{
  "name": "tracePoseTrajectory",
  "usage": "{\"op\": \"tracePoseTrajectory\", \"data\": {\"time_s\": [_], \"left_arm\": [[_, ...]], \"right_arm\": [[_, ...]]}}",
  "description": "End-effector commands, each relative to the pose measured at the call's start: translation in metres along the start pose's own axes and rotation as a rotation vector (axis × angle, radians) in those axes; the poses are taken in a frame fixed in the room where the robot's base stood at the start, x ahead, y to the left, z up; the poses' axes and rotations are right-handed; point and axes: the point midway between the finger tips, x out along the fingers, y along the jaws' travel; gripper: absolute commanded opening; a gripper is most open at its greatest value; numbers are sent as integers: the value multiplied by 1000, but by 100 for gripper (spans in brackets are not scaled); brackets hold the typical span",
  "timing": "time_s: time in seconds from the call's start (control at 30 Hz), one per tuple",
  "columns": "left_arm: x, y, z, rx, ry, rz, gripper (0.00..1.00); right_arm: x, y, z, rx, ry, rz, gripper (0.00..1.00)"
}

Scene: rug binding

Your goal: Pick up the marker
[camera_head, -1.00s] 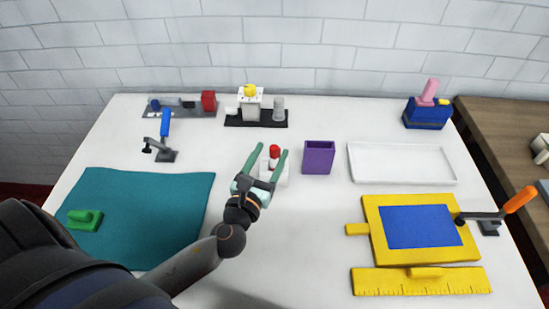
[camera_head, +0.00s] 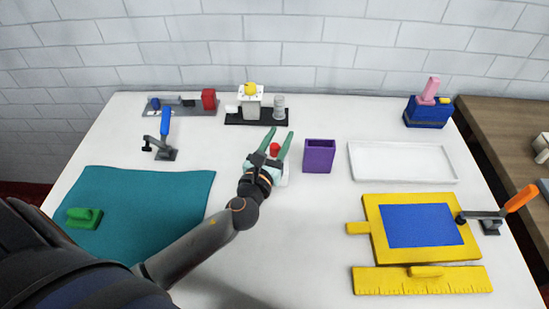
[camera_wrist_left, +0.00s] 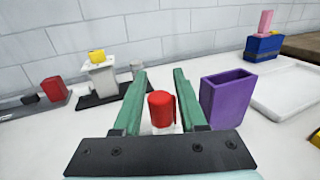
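In the left wrist view the red marker (camera_wrist_left: 162,108) shows between my two green fingers, with a gap on each side. My left gripper (camera_head: 280,134) is open, its fingers pointing to the back of the table, one on each side of the marker. The marker's lower part is hidden behind the gripper. My right gripper is not in view.
A purple open box (camera_head: 319,157) stands close right of the gripper. A white tray (camera_head: 402,178) lies farther right. A black-based device (camera_head: 256,117) with a yellow knob stands behind. A teal mat (camera_head: 150,205) lies left, and a yellow frame (camera_head: 372,225) front right.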

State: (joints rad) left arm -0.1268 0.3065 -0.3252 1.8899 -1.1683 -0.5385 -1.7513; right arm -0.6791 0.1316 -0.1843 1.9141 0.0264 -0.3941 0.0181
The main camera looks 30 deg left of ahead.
Motion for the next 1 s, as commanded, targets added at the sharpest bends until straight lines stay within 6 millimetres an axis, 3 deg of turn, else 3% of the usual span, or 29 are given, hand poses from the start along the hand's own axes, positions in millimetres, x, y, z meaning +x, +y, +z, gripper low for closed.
{"op": "tracePoseTrajectory", "data": {"time_s": [0.07,0.33,1.0], "left_arm": [[0,0,0,0,0,0,31],[0,0,0,0,0,0,0],[2,2,7,1,-1,0,0]], "right_arm": [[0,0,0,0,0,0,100],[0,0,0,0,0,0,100],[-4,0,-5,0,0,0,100]]}}
